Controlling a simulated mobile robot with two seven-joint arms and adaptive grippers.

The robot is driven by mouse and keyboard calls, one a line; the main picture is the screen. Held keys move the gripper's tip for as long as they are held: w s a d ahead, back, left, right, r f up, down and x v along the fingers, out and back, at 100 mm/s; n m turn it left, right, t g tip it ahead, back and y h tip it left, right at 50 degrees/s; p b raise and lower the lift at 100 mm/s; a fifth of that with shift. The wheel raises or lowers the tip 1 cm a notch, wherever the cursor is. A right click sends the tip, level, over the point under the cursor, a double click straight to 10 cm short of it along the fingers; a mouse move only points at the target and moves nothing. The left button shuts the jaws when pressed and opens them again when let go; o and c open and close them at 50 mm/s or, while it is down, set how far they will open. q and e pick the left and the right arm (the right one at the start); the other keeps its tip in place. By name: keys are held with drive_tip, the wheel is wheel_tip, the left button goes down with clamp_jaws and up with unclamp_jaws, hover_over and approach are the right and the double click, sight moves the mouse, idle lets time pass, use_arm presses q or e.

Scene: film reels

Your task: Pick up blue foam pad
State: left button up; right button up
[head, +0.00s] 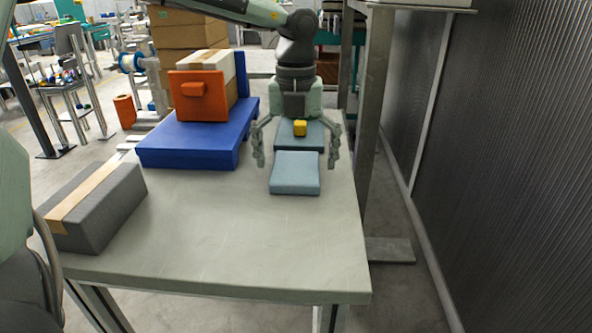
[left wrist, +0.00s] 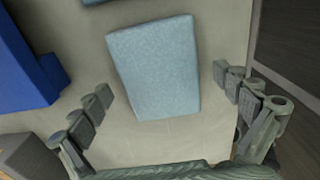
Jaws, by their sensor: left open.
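A light blue foam pad (head: 295,174) lies flat on the table. In the left wrist view the pad (left wrist: 155,68) lies between and beyond the open fingers (left wrist: 168,98), apart from both. An edge of another blue pad shows at the top there. My right gripper is not in view.
A blue platform (head: 190,156) stands left of the pad, bearing an orange box (head: 201,95) and cartons. A grey taped box (head: 97,213) sits at the table's left edge. The front of the table (head: 230,235) is clear. A metal post (head: 374,110) stands beyond the right edge.

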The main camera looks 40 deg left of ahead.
use_arm(q)
drive_tip(key=c, duration=1)
drive_tip(key=shift+r, duration=0.1)
drive_tip(key=shift+c, duration=0.2)
